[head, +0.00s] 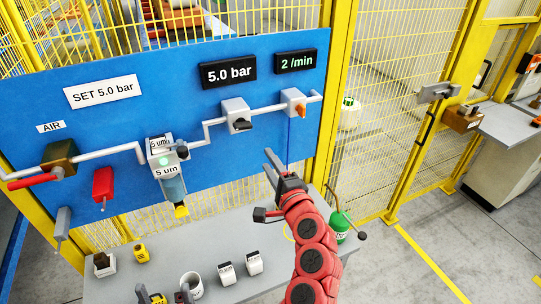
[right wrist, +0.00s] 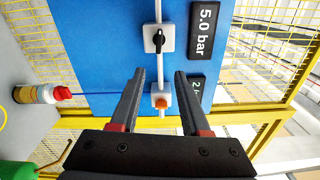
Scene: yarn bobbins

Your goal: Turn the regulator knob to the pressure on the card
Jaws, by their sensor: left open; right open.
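The card (head: 100,91) on the blue board reads "SET 5.0 bar". The dark display (head: 228,71) reads "5.0 bar"; it also shows in the right wrist view (right wrist: 205,30). The black regulator knob (head: 238,123) sits on a pale block on the pipe below that display. In the right wrist view the knob (right wrist: 158,39) lies beyond my fingertips, untouched. My right gripper (head: 269,160) is open and empty, below and right of the knob in the head view. My left gripper (head: 164,292) shows only fingertips at the bottom edge, open, with nothing visibly held.
An orange knob (head: 299,108) sits right of the regulator, under a "2 /min" display (head: 296,61). A red-handled valve (head: 60,160) and a filter bowl (head: 172,186) are on the left. Small items stand on the table (head: 237,233) below. A green bottle (head: 338,224) stands beside my right arm.

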